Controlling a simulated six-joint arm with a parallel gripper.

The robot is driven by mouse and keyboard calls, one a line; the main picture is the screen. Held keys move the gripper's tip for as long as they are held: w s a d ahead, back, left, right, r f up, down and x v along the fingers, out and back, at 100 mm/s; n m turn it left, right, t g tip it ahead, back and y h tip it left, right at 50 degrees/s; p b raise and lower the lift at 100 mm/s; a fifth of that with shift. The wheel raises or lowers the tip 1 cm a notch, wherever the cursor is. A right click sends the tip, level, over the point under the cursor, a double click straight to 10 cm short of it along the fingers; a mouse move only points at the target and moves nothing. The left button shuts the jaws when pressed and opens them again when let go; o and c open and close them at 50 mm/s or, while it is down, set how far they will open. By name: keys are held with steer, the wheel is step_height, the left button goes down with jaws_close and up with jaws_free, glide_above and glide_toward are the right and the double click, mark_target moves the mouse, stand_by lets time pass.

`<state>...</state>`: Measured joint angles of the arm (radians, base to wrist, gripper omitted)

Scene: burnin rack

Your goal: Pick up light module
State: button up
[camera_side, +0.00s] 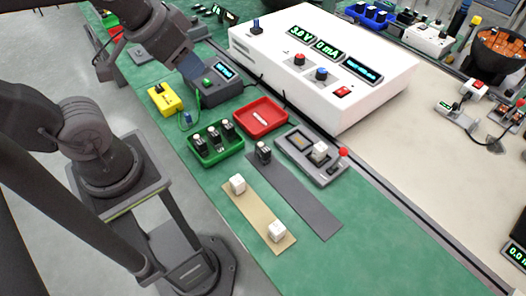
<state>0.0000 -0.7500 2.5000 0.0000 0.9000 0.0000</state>
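Several pale blocks could be the light module; I cannot tell which is meant. One white block (237,184) sits on the upper end of a tan strip (256,207), and another white block (277,231) sits near its lower end. A third pale block (320,152) sits in a grey fixture (327,174) with a red-knobbed lever. A dark block with a light top (263,152) stands on the dark grey strip (300,200). My gripper (192,68) is at the upper left, near a small grey meter box and away from the blocks; its fingers cannot be made out.
A green tray (222,156) holds several dark and light pieces. A red tray (280,126) holds a small pale bar. A large white power supply (352,107) stands behind, with a yellow device (163,102) at left. The green mat (390,225) is clear at lower right.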

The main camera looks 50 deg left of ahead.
steer(key=shift+o, duration=1.4)
steer(key=m+g+y, duration=0.1)
steer(key=m+g, duration=0.3)
steer(key=m, duration=0.5)
glide_above(263, 147)
steer(key=s+a, duration=0.2)
steer(key=s, duration=0.2)
step_height(263, 147, down, 5)
steer(key=w+d+f+m+g+y, duration=0.2)
steer(key=w+d+f+m+y, duration=0.3)
steer(key=f+m, duration=0.45)
steer(key=shift+n+h, duration=0.25)
steer(key=shift+h, duration=0.55)
steer(key=x, duration=0.8)
steer(key=d+x, duration=0.1)
steer(key=x, duration=0.3)
steer(key=shift+s+a+f, duration=0.15)
steer(key=shift+s+f, duration=0.1)
steer(key=shift+f, duration=0.3)
jaws_close()
